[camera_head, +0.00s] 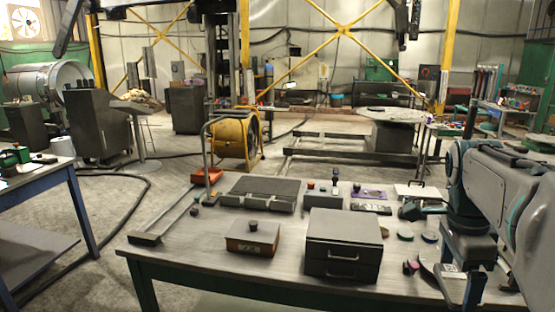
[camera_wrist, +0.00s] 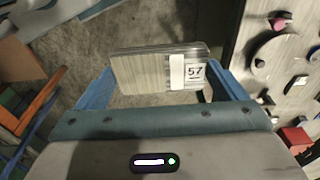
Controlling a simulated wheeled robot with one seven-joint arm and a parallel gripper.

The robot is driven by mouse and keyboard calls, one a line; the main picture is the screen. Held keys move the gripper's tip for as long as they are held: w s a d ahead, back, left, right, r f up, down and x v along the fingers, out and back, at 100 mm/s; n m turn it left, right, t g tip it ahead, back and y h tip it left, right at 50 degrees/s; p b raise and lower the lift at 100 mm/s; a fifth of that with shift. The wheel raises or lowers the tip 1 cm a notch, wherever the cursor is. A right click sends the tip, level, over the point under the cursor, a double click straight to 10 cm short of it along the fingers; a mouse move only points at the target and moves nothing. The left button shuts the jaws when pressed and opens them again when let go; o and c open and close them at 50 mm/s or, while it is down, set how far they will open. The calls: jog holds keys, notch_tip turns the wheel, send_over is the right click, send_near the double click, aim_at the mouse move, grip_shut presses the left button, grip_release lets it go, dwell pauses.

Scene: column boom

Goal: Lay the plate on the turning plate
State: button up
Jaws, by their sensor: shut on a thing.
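My gripper (camera_wrist: 161,72) is shut on a grey metal plate (camera_wrist: 142,70) with a white label reading 57. The plate spans between my two blue fingers in the wrist view. A wide round grey disc on a dark block, which looks like the turning plate (camera_head: 385,115), stands across the floor at the back right. It is well apart from my gripper. A small dark item lies on it.
The near table (camera_head: 190,270) holds a dark drawer box (camera_head: 343,245), a wooden box (camera_head: 252,236), a grey case (camera_head: 262,190) and small knobs and discs. A low floor frame (camera_head: 330,158) and a yellow drum (camera_head: 233,138) stand beyond. Cables cross the floor at left.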

jog(key=w+a+f+n+t, duration=0.1)
jog(key=w+a+f+n, duration=0.4)
jog(key=w+f+n, duration=0.3)
jog(key=w+a+f+n, duration=0.5)
jog(key=w+f, duration=0.4)
jog(key=f, duration=0.1)
jog(key=w+a+f+n+y, duration=0.1)
jog(key=w+a+f+n, duration=0.3)
jog(key=a+f+n, duration=0.6)
jog(key=s+f+m, duration=0.1)
jog(key=s+f, duration=0.4)
jog(key=f, duration=0.1)
jog(key=shift+d+f+m+t+p, duration=0.15)
jog(key=shift+f+m+t+p, duration=0.1)
jog(key=shift+m+t+p, duration=0.15)
